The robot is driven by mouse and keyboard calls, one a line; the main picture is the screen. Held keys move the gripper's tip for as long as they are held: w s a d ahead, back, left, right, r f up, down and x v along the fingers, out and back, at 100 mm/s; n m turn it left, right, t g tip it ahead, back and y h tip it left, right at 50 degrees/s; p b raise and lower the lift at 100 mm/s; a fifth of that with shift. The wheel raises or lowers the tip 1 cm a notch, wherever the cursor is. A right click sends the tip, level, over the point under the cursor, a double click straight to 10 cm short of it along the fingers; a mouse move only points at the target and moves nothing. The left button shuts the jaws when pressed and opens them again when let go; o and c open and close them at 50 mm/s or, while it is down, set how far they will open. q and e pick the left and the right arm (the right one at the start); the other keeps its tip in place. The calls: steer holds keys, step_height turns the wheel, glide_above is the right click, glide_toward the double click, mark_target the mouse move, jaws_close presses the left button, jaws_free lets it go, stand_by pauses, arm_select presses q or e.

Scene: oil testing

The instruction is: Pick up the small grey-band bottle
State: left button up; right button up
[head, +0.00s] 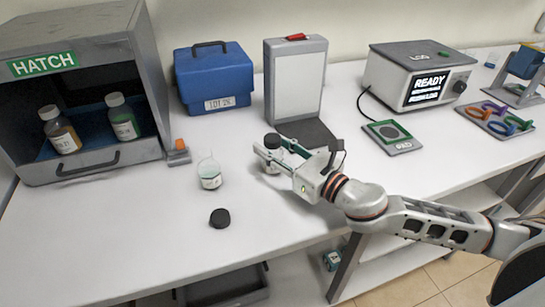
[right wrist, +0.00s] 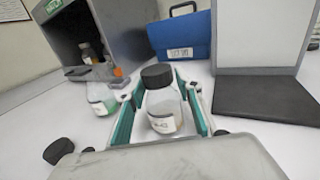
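A small clear bottle (head: 272,165) with a dark cap and a pale label stands on the white table in front of the grey panel. In the right wrist view the bottle (right wrist: 164,112) is upright between the fingers. I cannot make out a grey band on it. My right gripper (head: 277,152) is open around the bottle, its teal-padded fingers (right wrist: 161,112) on either side with visible gaps. An uncapped bottle (head: 210,173) with pale green contents stands to the left. A loose black cap (head: 220,218) lies in front of it. My left gripper is not in view.
The grey hatch box (head: 150,90) at left holds two capped bottles, one brown (head: 62,135), one green (head: 123,120). A blue case (head: 213,80), an upright panel (head: 296,80), a READY device (head: 415,75) and a pad (head: 393,140) stand behind. The front-left table is clear.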

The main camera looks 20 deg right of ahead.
steer(key=c, duration=0.6)
steer(key=shift+f, duration=0.1)
steer(key=shift+r, duration=0.45)
steer(key=shift+c, duration=0.4)
step_height(320, 180, up, 19)
steer(key=p, duration=0.6)
steer(key=shift+c, duration=0.2)
step_height(320, 180, up, 12)
steer(key=p, duration=0.4)
steer(key=shift+r, duration=0.2)
